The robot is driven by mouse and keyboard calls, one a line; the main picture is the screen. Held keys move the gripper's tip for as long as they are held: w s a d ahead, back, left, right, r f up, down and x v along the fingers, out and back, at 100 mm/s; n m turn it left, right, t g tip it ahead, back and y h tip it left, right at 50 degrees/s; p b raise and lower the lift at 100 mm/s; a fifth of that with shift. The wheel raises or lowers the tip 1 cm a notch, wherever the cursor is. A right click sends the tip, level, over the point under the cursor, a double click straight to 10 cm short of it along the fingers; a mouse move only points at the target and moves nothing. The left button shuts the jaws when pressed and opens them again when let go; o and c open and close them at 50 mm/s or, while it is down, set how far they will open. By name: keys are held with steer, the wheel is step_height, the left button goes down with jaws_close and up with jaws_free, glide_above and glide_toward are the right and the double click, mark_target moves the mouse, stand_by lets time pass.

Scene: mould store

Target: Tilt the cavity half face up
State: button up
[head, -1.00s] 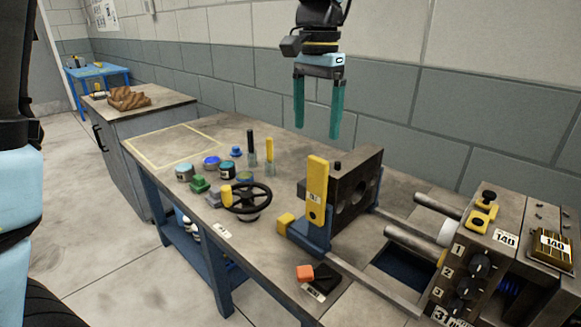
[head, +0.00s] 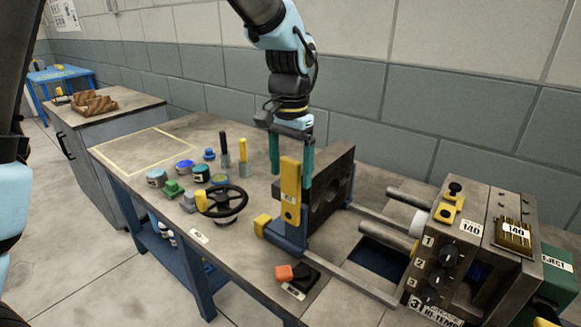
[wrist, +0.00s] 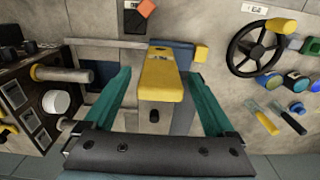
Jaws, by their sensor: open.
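The cavity half, a dark steel block (head: 330,190) with a large round hole in its face, stands upright on edge on a blue tilting frame (head: 283,235) at the bench's middle. A yellow lever (head: 290,190) stands upright at the frame's near side; it also shows in the wrist view (wrist: 160,78). My gripper (head: 290,178) has green fingers pointing down, one on each side of the lever's upper part. In the wrist view my gripper (wrist: 158,73) is open with gaps beside the lever. The block's far side is hidden.
Tie bars (head: 380,225) lead right to a control block (head: 445,265). A taped area (head: 135,152) at the bench's far left is clear.

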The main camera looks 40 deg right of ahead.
jaws_close()
stand_by(0.8)
